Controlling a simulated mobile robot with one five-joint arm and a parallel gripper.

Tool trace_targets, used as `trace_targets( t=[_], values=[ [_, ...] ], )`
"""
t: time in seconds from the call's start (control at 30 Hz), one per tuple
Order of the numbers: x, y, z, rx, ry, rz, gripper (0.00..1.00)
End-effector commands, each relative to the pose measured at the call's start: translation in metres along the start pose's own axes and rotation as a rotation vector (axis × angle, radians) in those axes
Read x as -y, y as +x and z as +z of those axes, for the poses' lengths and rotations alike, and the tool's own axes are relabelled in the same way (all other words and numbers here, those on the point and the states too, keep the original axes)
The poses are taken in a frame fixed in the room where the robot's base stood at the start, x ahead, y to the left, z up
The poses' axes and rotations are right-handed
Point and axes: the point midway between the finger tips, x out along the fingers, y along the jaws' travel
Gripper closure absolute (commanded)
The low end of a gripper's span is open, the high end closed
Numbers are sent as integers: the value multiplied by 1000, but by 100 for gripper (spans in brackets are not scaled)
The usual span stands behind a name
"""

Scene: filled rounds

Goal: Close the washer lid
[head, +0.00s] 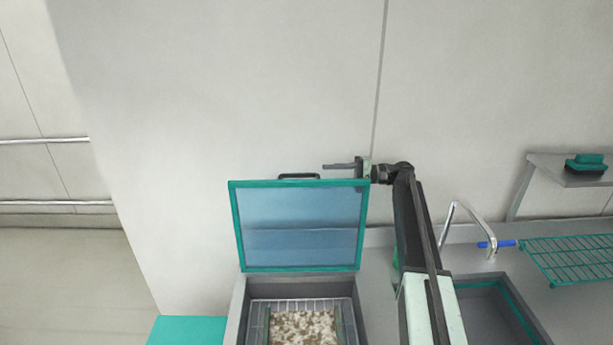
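The washer lid (302,226) stands open and raised, a blue see-through panel in a green frame. A dark handle (298,176) sits on its top edge. Below the lid is the open washer (236,315), a grey box with a wire rack (258,322) in it holding something speckled brown and white. My gripper (330,166) is just above the lid's top right corner, its fingers pointing left, to the right of the handle and apart from it in the picture. The fingers overlap from this side, so their opening does not show. No held object shows.
A sink (490,305) with a curved tap (447,225) lies to the right of my arm. A green wire rack (575,260) is beside it, and a shelf (560,170) with a green-topped brush or sponge (586,162) is above. A pale wall stands behind; open floor is at left.

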Motion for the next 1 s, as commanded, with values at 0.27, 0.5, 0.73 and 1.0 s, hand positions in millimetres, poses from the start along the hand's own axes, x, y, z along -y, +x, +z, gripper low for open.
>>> trace_targets(
  t=[0.27, 0.5, 0.73, 1.0],
  values=[
    [-1, 50, 1, 3, 0, 2, 64],
    [-1, 71, 0, 0, 0, 2, 64],
    [-1, 71, 0, 1, 0, 2, 89],
    [0, 71, 0, 1, 0, 1, 100]
  ],
)
